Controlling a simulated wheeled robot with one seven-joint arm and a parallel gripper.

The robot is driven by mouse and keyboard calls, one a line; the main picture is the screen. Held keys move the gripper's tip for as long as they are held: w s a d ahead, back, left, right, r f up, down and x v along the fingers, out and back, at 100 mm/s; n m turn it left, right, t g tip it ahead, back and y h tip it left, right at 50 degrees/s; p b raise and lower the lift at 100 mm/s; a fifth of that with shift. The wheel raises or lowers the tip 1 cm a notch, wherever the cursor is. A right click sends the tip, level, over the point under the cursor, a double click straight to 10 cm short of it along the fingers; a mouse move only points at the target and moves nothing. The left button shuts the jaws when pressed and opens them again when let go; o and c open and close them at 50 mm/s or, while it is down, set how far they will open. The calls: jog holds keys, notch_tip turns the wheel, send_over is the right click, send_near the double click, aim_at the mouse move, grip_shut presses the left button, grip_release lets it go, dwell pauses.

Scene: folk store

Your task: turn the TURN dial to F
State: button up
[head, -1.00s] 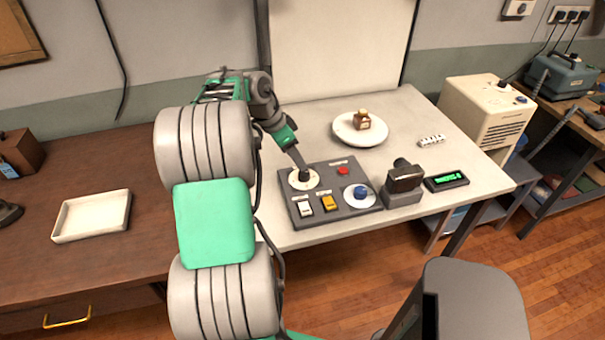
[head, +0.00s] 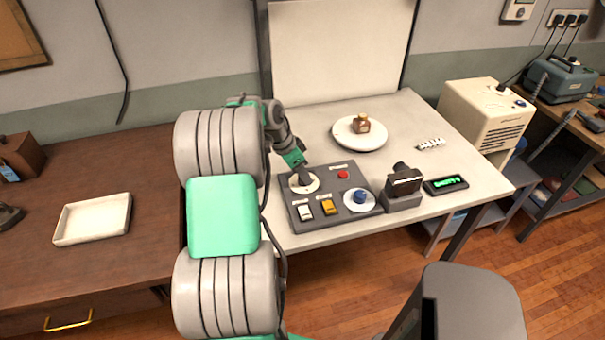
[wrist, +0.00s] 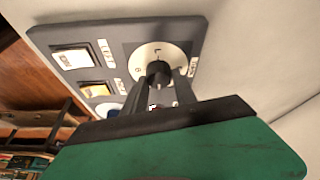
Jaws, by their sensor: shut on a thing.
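The dark grey control panel (head: 330,208) lies on the pale table. A dial with a black knob (wrist: 157,69) on a round white plate (wrist: 148,55) sits at its back left corner in the head view. My gripper (wrist: 162,80) is shut on the black knob. In the head view my gripper (head: 304,177) reaches down to this dial from behind. A few letters show around the plate in the wrist view, but the knob's pointer is too unclear to read. A second dial with a blue knob (head: 360,196) sits at the panel's front right.
The panel also bears a white switch (head: 306,213), a yellow switch (head: 329,207) and a red button (head: 343,175). A dark device (head: 404,183) and a small green display (head: 446,185) stand to the right. A white plate (head: 345,141) with a brown jar (head: 362,124) is behind.

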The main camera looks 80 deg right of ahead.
grip_shut()
jog(key=shift+n+b, duration=0.4)
jog(key=shift+n, duration=0.1)
jog(key=n+t+h+b, duration=0.1)
jog(key=n+b, duration=0.1)
jog(key=shift+f+n, duration=0.1)
jog(key=shift+n, duration=0.2)
jog(key=n+t+b, duration=0.1)
jog(key=n+b, duration=0.1)
jog(key=n, duration=0.1)
jog(key=shift+s+a+n+h, duration=0.1)
jog(key=shift+s+n+h, duration=0.05)
jog(key=shift+n+h, duration=0.25)
jog(key=n+t+b, duration=0.1)
jog(key=n+t, duration=0.1)
jog(key=n, duration=0.3)
jog(key=shift+s, duration=0.1)
jog(key=n+t, duration=0.1)
jog(key=n, duration=0.1)
jog(key=n+t, duration=0.1)
jog(key=n, duration=0.2)
jog(key=shift+y+b, duration=0.3)
jog(key=shift+b, duration=0.1)
jog(key=shift+n, duration=0.4)
